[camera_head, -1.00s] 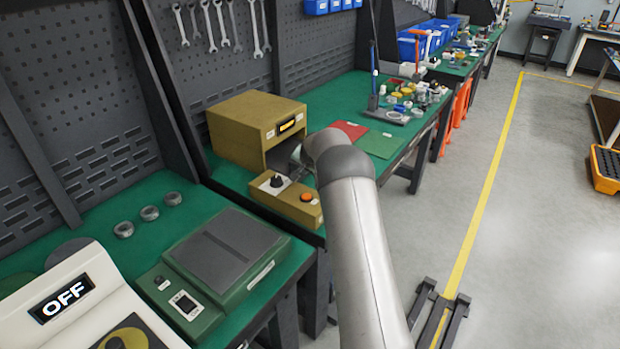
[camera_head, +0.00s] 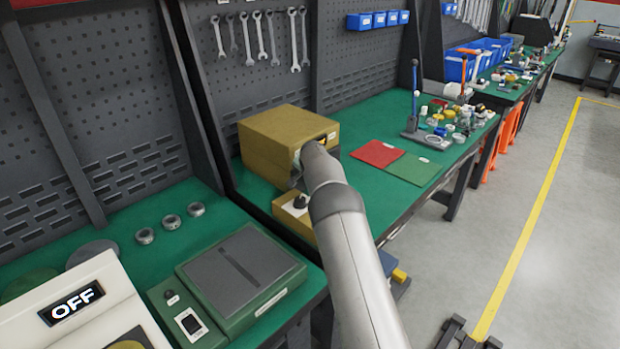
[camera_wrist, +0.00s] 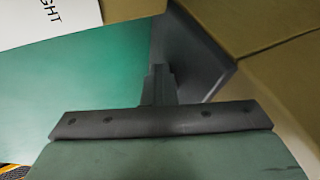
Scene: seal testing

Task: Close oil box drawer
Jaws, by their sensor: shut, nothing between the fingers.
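The olive-yellow oil box (camera_head: 262,142) stands on the green bench, left of my arm in the head view. In the wrist view, my gripper (camera_wrist: 159,75) is shut and empty. Its tip is beside a dark grey panel (camera_wrist: 195,45) at the edge of olive-brown surfaces (camera_wrist: 245,25). I cannot tell whether it touches the panel.
A green scale (camera_head: 240,268) and a white device reading OFF (camera_head: 75,305) stand at the near left. Red and green sheets (camera_head: 379,153) lie right of the box. A blue-handled stand (camera_head: 413,105) and several small parts are farther back. The floor at right is open.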

